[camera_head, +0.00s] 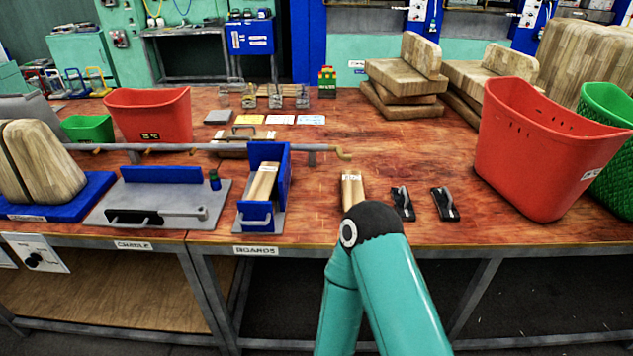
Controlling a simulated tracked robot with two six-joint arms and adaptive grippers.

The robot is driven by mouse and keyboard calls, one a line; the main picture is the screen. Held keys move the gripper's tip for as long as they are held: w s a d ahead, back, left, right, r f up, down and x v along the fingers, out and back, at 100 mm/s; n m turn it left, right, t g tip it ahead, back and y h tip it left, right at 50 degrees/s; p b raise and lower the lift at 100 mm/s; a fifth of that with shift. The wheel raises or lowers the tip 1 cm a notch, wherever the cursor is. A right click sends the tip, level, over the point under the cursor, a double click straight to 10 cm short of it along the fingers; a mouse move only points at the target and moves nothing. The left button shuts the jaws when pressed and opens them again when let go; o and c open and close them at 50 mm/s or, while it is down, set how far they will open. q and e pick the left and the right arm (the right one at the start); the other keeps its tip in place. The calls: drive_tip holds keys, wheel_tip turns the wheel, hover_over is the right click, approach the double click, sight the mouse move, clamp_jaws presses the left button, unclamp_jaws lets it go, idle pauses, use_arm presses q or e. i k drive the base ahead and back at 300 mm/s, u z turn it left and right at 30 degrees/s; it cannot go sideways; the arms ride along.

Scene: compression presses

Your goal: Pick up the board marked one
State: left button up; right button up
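One light wooden board (352,188) lies on the red-brown table to the right of the blue holder, with a small pale label near its far end. My arm link partly covers its near end. Another light wooden board (263,182) sits in the blue holder (256,216) above the "BOARDS" label, also with a small label. Both labels are too small to read, so I cannot tell which board is marked one. A teal arm link of mine with a dark joint rises from the bottom, right of centre. Neither gripper shows in the head view.
Two small black clamps (445,204) lie right of the loose board. A large red bin (537,150) stands at the right. A metal rod (215,147) runs behind the blue holder. A grey plate with a handle (158,205) lies left of it. The table centre behind the loose board is mostly clear.

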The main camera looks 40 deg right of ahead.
sight(352, 188)
drive_tip(key=z, duration=0.1)
drive_tip(key=i, duration=0.85)
drive_tip(key=z, duration=0.6)
